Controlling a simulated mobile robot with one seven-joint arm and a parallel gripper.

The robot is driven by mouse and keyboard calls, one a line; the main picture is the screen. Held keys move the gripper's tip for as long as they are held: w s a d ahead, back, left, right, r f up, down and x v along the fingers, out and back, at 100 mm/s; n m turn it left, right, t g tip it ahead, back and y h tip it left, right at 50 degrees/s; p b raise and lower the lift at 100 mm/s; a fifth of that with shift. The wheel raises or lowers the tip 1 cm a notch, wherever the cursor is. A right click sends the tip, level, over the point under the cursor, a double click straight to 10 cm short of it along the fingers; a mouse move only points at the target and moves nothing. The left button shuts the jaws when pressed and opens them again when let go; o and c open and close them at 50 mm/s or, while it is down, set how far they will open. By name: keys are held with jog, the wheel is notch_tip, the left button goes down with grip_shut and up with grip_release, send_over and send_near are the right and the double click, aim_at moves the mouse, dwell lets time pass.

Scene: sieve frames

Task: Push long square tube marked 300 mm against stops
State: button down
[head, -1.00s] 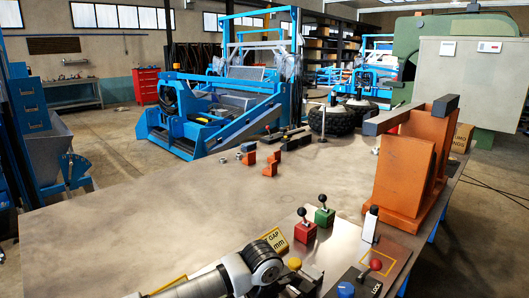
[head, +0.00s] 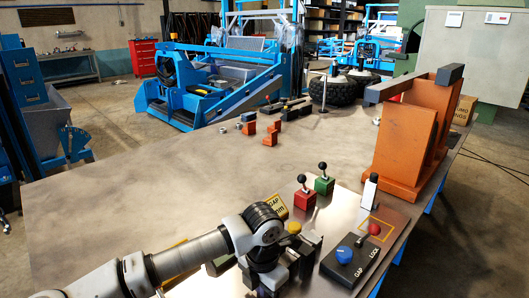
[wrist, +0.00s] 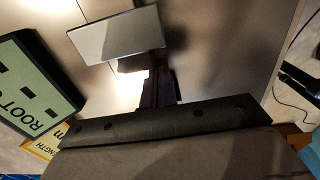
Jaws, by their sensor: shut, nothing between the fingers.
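Each could be a square tube, but no 300 mm mark is readable. Small orange blocks (head: 260,136) stand nearer to me on the table; whether they are the stops I cannot tell. My gripper (head: 300,262) is shut and empty at the table's near side, well away from the dark bars. The wrist view shows its dark fingers (wrist: 160,88) below a grey flat block (wrist: 118,35) that I cannot identify.
Red (head: 303,197) and green (head: 320,184) lever boxes stand beyond my gripper. A GAP/LOCK control panel (head: 355,262) is to its right. A tall orange stand (head: 402,150) fills the right side. The table's (head: 130,180) left and middle are clear.

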notch_tip(320, 180, up, 7)
jog(key=p, duration=0.2)
dwell(0.5)
